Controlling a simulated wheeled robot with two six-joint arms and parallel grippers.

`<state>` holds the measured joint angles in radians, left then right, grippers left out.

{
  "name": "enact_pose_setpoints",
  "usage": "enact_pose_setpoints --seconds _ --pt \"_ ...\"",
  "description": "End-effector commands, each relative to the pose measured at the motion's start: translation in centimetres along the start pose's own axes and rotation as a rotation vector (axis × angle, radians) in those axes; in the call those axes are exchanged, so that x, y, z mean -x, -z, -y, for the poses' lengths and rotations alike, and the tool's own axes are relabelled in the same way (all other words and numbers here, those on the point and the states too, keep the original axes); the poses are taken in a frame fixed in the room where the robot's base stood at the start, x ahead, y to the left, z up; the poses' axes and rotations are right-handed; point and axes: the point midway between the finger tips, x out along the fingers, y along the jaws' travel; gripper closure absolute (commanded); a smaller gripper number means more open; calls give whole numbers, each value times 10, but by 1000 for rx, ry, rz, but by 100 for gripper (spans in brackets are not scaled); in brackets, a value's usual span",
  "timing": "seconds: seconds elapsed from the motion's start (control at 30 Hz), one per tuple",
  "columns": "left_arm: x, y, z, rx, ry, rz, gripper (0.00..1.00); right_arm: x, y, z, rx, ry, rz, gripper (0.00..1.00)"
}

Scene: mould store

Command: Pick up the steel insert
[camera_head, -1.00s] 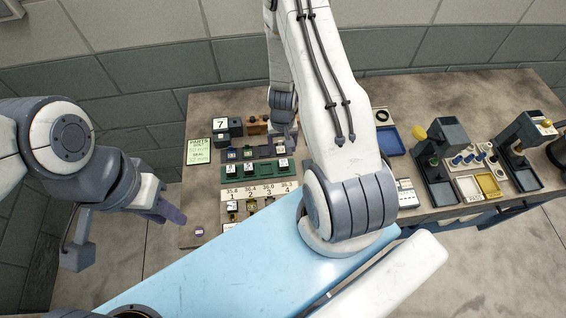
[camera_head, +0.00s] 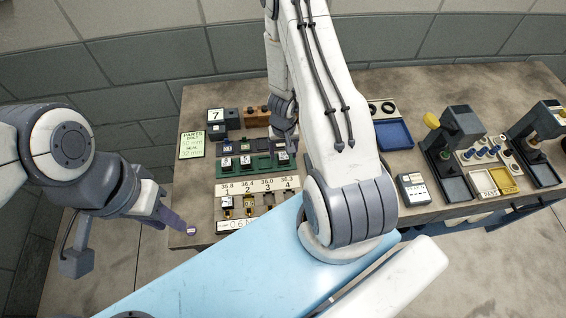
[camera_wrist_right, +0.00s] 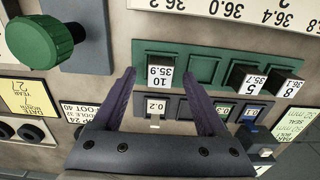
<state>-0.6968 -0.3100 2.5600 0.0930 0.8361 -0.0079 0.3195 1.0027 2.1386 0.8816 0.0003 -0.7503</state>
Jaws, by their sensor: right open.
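Dark blocks with white number labels sit in a green tray (camera_wrist_right: 205,64); I cannot tell which one the task calls the steel insert. In the right wrist view the block marked 10 / 35.9 (camera_wrist_right: 160,77) lies between the fingertips of my open right gripper (camera_wrist_right: 160,74); contact is not visible. Blocks marked 5 / 35.7 (camera_wrist_right: 245,78) and 8 / 36.1 (camera_wrist_right: 287,82) sit further right, past an empty slot. In the head view the tray (camera_head: 262,171) shows beside my right arm, which partly hides that gripper. My left gripper (camera_head: 176,221) hangs by the table's left front corner, its opening unclear.
A grey tray (camera_wrist_right: 178,118) with small labelled pieces runs along the green one. A green knob (camera_wrist_right: 45,42) on a dark fixture stands at left in the wrist view. In the head view, a blue tray (camera_head: 393,135) and presses (camera_head: 452,150) stand right.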

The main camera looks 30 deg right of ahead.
Motion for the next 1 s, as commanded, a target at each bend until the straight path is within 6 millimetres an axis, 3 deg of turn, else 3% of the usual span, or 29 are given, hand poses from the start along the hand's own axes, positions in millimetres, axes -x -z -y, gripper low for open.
enact_pose_setpoints --seconds 0.1,0.4,0.47,0.6,1.0 --pt "-12 -1 1 1 0 0 69 -12 0 0 1 0 0 25" --pt "-11 -1 1 1 0 0 69 -11 0 0 1 0 0 25" --pt "-11 -1 1 1 0 0 69 -11 0 0 1 0 0 44" --pt "-11 -1 1 1 0 0 69 -11 0 0 1 0 0 98" --pt "-9 0 1 1 0 0 69 -9 0 0 1 0 -1 100"
